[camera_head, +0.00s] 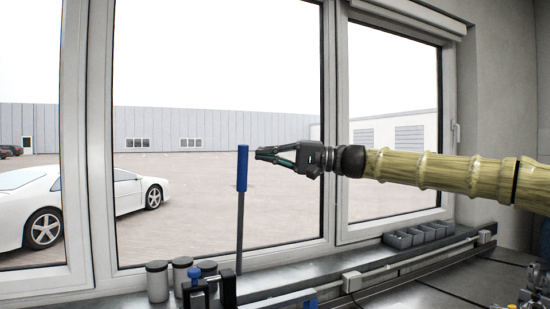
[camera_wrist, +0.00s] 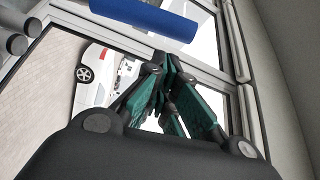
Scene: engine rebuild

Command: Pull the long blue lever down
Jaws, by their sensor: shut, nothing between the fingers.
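The long blue lever (camera_head: 242,168) stands upright in the head view, a blue handle on top of a thin dark rod that rises from the sill area. In the wrist view its blue handle (camera_wrist: 148,18) lies across the top of the picture, beyond my fingertips. My gripper (camera_head: 258,154) is shut and empty, level with the upper part of the handle and just to its right. The fingertips look close to the handle, and I cannot tell whether they touch it. My gripper's dark green fingers also show in the wrist view (camera_wrist: 163,62), closed together.
Window frames (camera_head: 332,120) stand behind the lever. Several grey jars (camera_head: 157,281) and a small blue-knobbed device (camera_head: 195,285) sit left of the rod's base. A row of grey bins (camera_head: 403,238) and a dark rail (camera_head: 375,268) run along the sill at right.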

